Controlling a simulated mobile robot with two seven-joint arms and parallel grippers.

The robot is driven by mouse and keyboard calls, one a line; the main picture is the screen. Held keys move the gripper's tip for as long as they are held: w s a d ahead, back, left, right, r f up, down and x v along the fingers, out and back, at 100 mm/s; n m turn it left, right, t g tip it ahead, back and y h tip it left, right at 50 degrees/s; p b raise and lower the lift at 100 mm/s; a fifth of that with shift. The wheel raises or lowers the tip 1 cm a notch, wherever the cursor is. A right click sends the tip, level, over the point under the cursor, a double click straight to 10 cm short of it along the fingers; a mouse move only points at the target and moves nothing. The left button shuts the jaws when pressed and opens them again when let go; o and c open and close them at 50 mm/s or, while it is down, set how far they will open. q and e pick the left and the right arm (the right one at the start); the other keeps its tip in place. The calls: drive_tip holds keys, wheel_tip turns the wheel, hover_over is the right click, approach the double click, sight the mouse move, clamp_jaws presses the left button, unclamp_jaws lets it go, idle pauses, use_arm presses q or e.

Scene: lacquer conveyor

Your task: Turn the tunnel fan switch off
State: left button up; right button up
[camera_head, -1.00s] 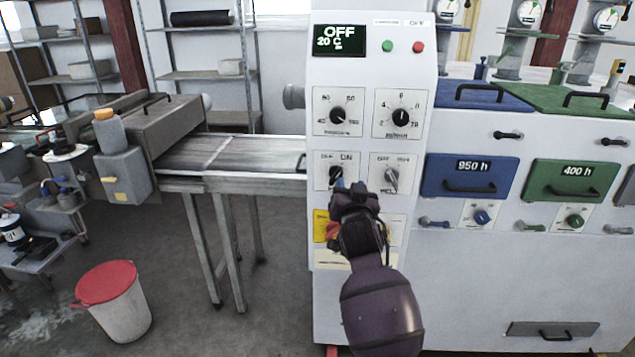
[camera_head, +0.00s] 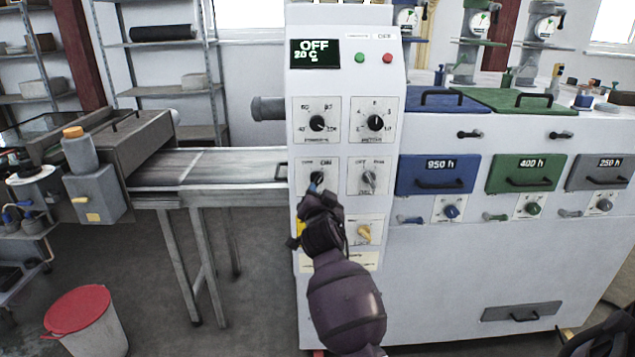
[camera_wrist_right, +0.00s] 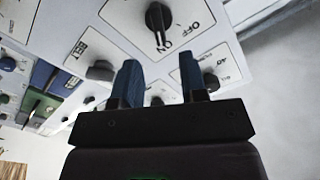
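A white control panel (camera_head: 346,145) stands in the middle of the head view. On it is a black rotary switch (camera_head: 317,178) with OFF and ON labels; its name label cannot be read. In the right wrist view the same black switch (camera_wrist_right: 158,17) is near the top, and its white mark points to about ON. My right gripper (camera_head: 318,188) is just below the switch in the head view and partly covers its plate. My left gripper is not in view.
Two dials (camera_head: 317,123) are above, under a display (camera_head: 315,53) reading OFF. A conveyor (camera_head: 205,166) joins at the left; coloured drawers (camera_head: 439,174) are at the right.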

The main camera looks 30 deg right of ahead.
sight(318, 182)
drive_tip(key=x, duration=0.7)
drive_tip(key=shift+w+d, duration=0.2)
clamp_jaws()
